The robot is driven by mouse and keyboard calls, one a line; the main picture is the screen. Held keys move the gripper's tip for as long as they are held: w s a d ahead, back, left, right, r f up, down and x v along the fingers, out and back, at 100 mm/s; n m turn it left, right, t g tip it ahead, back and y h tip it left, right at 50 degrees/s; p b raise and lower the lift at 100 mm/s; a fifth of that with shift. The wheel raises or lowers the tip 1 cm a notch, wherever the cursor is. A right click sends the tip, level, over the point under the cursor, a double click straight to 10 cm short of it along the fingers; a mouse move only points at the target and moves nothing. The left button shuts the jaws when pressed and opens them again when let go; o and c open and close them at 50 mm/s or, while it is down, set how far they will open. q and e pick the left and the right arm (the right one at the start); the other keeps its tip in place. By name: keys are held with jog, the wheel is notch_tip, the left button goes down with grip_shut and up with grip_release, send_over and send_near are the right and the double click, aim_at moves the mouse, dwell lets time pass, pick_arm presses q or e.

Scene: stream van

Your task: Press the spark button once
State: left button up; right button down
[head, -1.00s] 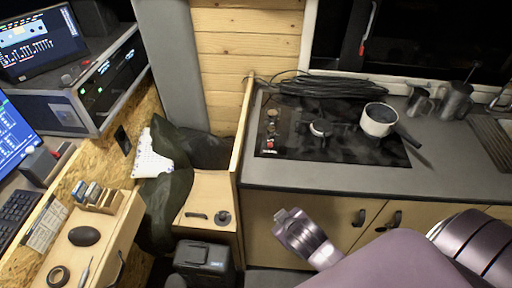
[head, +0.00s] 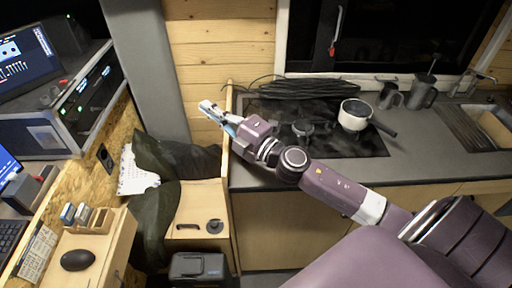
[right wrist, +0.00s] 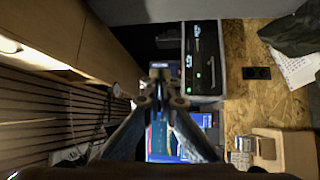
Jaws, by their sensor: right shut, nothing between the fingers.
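The black cooktop (head: 345,147) is set in the grey counter at the right of the head view. My right arm crosses in front of its left end and hides the strip of controls there. I cannot make out the spark button in either current view. My right gripper (head: 207,108) is shut and empty, in the air left of the cooktop and in front of the wooden wall, pointing up and left. In the right wrist view its fingertips (right wrist: 159,70) meet in front of the equipment rack and a screen. My left gripper is not in view.
A white pot (head: 354,115) with a dark handle stands on the cooktop. A wooden partition (head: 227,135) rises at the counter's left end. A rack unit (head: 95,92) stands at left.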

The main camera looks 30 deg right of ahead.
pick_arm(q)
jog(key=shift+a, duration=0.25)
pick_arm(e)
jog(key=d+f+n+g, duration=0.4)
jog(key=d+n+g, duration=0.1)
jog(key=d+n, duration=0.1)
jog(key=d+f+n+g+h, duration=0.1)
jog(key=d+f+n+g, duration=0.4)
jog(key=d, duration=0.4)
jog(key=shift+s+f+n+g, duration=0.25)
jog(key=shift+n+g, duration=0.35)
jog(key=shift+n, duration=0.6)
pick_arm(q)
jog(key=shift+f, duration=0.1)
pick_arm(e)
jog(key=shift+d+f, duration=0.1)
pick_arm(q)
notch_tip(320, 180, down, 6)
jog(key=b, duration=0.6)
pick_arm(e)
notch_tip(320, 180, down, 9)
jog(key=shift+r, duration=0.2)
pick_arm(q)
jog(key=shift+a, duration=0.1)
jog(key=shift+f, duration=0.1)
pick_arm(e)
jog(key=shift+f, duration=0.35)
